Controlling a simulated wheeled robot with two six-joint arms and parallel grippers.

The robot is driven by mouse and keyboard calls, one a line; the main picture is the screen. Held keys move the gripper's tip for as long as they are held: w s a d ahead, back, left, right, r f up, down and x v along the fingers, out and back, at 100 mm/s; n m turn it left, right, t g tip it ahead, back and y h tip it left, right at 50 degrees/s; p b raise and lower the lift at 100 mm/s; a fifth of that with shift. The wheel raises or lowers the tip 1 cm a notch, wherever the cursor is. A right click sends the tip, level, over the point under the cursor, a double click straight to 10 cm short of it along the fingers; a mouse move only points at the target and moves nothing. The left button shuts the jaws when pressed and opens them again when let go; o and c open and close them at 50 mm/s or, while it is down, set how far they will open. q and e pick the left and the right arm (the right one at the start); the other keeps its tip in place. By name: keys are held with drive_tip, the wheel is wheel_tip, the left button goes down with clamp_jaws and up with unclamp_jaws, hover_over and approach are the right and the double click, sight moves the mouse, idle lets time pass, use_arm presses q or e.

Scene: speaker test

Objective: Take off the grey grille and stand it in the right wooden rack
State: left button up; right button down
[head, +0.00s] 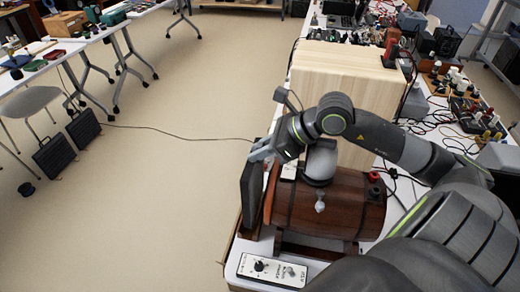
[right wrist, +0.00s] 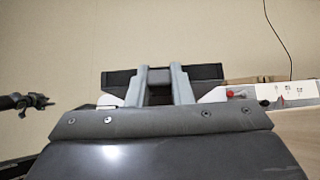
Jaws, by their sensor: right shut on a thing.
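The grey grille (head: 250,197) is a dark, flat panel standing nearly upright at the left end of a brown wooden barrel-shaped speaker (head: 325,206). My right gripper (head: 262,151) is shut on its upper edge. In the right wrist view the fingers (right wrist: 160,86) are on the dark grille (right wrist: 205,72), which lies across the picture behind them. I cannot tell whether the grille touches the barrel. I cannot make out the right wooden rack with certainty. My left gripper is not in view.
A large pale wooden box (head: 345,75) stands behind the barrel. A white control box (head: 275,269) with knobs lies in front. Electronics and cables crowd the table at the right.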

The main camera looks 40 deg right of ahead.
sight(260, 145)
drive_tip(key=shift+r, duration=0.15)
idle(0.5)
drive_tip(key=shift+r+p, duration=0.9)
drive_tip(key=shift+r, duration=0.5)
